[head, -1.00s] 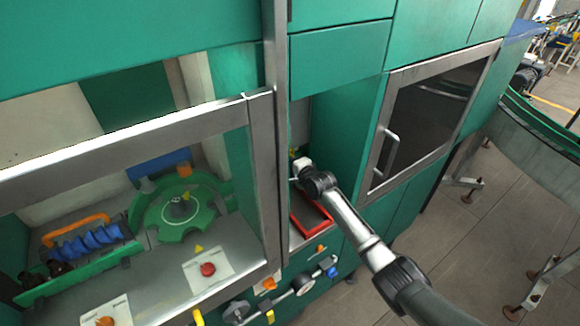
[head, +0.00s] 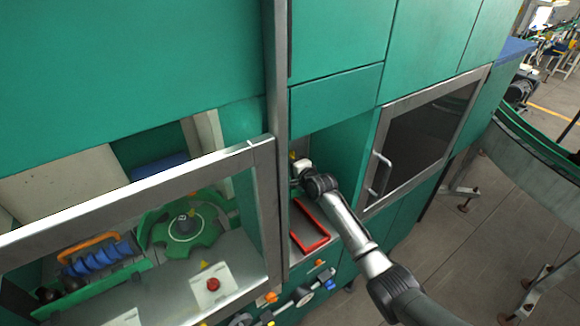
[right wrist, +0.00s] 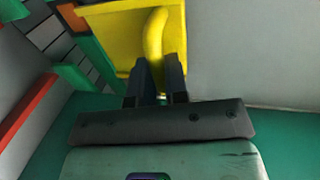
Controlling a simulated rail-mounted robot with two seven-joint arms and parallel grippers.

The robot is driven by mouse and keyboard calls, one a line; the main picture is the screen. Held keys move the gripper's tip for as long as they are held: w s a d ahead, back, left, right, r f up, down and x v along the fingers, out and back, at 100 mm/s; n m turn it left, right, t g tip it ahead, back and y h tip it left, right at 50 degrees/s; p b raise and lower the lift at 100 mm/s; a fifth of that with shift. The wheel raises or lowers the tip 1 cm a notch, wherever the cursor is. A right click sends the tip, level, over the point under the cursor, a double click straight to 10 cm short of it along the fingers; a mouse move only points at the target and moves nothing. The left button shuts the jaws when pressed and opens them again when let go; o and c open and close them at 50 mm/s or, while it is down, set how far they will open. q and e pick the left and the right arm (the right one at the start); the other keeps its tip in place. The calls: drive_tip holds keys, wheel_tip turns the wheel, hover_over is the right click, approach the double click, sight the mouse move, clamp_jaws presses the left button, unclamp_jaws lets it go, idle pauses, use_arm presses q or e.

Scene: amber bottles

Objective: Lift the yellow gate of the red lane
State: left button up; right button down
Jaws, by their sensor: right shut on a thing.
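The yellow gate (right wrist: 120,38) fills the upper middle of the right wrist view, with a curved yellow handle (right wrist: 154,40). My right gripper (right wrist: 158,72) is shut on this handle, its two dark fingers either side of it. In the head view my right gripper (head: 296,176) reaches into the open green bay, and only a speck of yellow shows beyond it. The red lane (head: 322,243) shows as a red-rimmed tray below the gripper. Whether the gate is clear of the lane is hidden. My left gripper is in neither view.
A green wall (head: 340,165) bounds the bay on the right, and a metal post (head: 272,120) on the left. A dark glazed door with a handle (head: 379,172) is further right. A red strip (right wrist: 28,108) runs along the left of the wrist view.

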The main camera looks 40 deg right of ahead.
drive_tip(key=c, duration=1.2)
unclamp_jaws()
drive_tip(key=shift+r, duration=0.4)
drive_tip(key=shift+o, duration=0.3)
drive_tip(key=shift+f, duration=0.1)
drive_tip(key=b+v, duration=0.1)
drive_tip(key=v, duration=1.2)
drive_tip(key=shift+s, duration=0.4)
drive_tip(key=shift+a, duration=0.1)
